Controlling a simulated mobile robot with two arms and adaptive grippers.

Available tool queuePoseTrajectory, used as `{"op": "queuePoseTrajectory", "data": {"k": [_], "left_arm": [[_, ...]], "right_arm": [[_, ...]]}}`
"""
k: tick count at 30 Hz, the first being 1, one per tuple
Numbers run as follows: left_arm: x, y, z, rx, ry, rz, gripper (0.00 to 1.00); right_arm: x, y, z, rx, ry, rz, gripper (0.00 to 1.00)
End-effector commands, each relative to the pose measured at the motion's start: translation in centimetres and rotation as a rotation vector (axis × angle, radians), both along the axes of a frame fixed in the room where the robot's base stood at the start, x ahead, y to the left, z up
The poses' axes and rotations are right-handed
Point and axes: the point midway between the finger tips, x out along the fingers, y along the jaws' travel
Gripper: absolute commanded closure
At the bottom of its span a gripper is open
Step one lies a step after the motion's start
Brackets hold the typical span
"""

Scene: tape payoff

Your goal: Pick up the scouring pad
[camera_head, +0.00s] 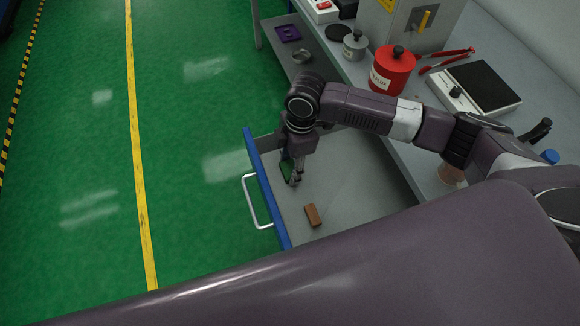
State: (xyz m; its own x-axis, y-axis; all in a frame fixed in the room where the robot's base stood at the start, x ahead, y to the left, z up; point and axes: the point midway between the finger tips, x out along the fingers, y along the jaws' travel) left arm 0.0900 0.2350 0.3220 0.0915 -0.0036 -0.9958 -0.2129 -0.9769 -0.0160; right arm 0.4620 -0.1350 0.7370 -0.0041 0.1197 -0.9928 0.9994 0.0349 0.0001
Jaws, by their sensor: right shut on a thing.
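The green scouring pad (286,170) is in the open drawer (345,185), near its front left corner. My right gripper (294,180) reaches down into the drawer and is shut on the pad. The gripper and wrist hide part of the pad, and I cannot tell whether it is off the drawer floor. My left gripper is not in view.
A brown block (313,215) lies in the drawer. The drawer has a blue front (266,188) with a white handle (250,201). On the bench are a red canister (391,75), a grey pot (355,46), red tongs (447,60) and a black-topped plate (484,86).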

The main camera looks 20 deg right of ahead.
Motion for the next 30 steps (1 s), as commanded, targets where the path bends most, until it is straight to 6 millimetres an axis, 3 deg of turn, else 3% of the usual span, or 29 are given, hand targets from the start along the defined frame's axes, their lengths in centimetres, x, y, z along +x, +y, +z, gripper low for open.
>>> {"op": "queuePoseTrajectory", "data": {"k": [8, 11, 21, 30], "left_arm": [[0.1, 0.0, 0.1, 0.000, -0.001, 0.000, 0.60], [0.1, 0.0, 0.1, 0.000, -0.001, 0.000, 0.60], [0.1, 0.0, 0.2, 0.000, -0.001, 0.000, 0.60], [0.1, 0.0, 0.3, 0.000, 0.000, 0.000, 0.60]], "right_arm": [[0.1, 0.0, 2.4, 0.002, -0.004, 0.000, 0.69], [0.2, 0.1, 4.5, 0.003, -0.005, 0.000, 0.69], [0.2, 0.0, 14.3, 0.002, -0.006, 0.000, 0.69], [0.1, 0.1, 19.2, 0.001, -0.002, 0.000, 0.69]]}}
